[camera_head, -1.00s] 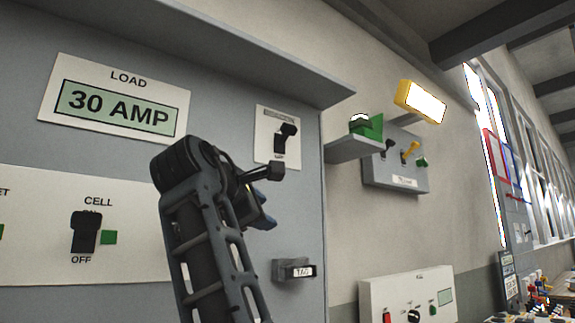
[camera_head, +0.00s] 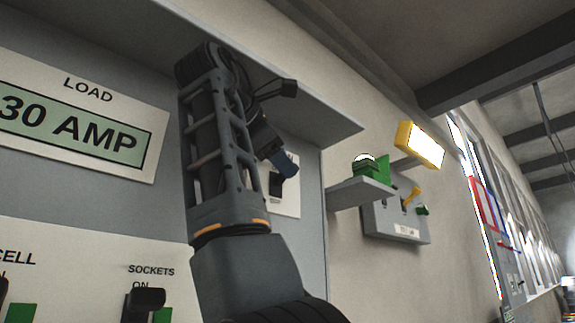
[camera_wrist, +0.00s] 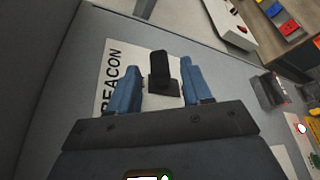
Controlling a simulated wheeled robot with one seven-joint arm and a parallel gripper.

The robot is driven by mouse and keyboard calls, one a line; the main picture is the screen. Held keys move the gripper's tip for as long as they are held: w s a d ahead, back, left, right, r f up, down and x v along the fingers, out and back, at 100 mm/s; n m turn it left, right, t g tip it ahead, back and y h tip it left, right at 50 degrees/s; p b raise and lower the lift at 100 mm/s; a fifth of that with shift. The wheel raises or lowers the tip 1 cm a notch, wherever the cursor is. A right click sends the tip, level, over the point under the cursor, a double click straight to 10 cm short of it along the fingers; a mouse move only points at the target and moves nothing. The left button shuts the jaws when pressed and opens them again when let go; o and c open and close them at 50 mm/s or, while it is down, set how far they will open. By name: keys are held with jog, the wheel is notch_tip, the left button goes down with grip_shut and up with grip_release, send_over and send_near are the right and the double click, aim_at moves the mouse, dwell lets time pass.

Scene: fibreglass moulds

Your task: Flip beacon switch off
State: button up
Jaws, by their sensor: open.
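The beacon switch (camera_wrist: 164,76) is a black lever on a white plate lettered BEACON (camera_wrist: 113,66), seen in the wrist view. My gripper (camera_wrist: 162,68) has its two blue fingers apart, one on each side of the lever. I cannot tell whether either finger touches it. In the head view, my gripper (camera_head: 286,163) is in front of the plate (camera_head: 290,198), on the right part of the grey panel. My arm and gripper hide much of the plate there, and only a dark part of the switch (camera_head: 276,184) shows.
A grey hood (camera_head: 300,110) juts out above the panel, close to my arm. A SOCKETS switch (camera_head: 143,300) is at lower left. To the right, a shelf (camera_head: 358,192) holds a green item, and a lit yellow-framed lamp (camera_head: 420,145) is on the wall.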

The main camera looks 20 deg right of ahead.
jog(key=shift+p+x, duration=0.3)
jog(key=shift+x, duration=1.4)
grip_shut()
